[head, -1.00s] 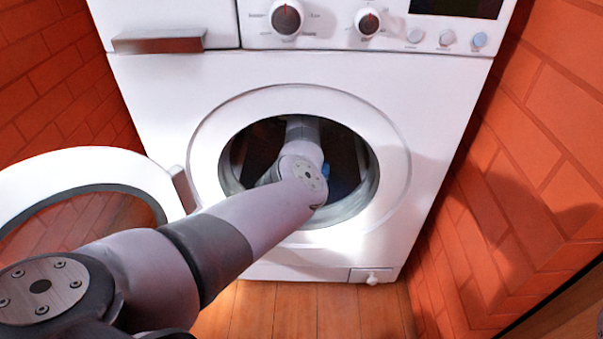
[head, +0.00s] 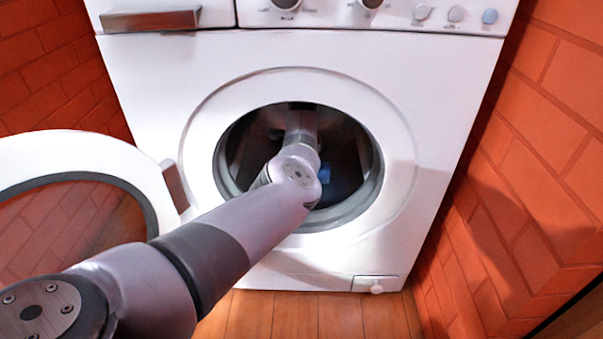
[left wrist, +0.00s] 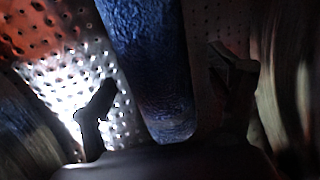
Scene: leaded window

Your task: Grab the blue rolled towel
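The blue rolled towel (left wrist: 150,70) lies inside the washing machine drum. In the left wrist view it runs from the top down to between my gripper's fingers. A small bit of blue (head: 325,174) shows in the drum opening in the head view, beside my arm. My left gripper (left wrist: 165,95) is inside the drum with its two fingers spread apart, one on each side of the towel. Gaps show between the towel and both fingers. In the head view my left arm reaches into the drum and hides the gripper. My right gripper is not in view.
The white washing machine (head: 330,258) stands between orange brick walls (head: 540,150). Its round door (head: 90,150) is swung open to the left, under and beside my left arm. The perforated drum wall (left wrist: 60,85) surrounds my gripper closely. Wooden floor (head: 300,315) lies in front.

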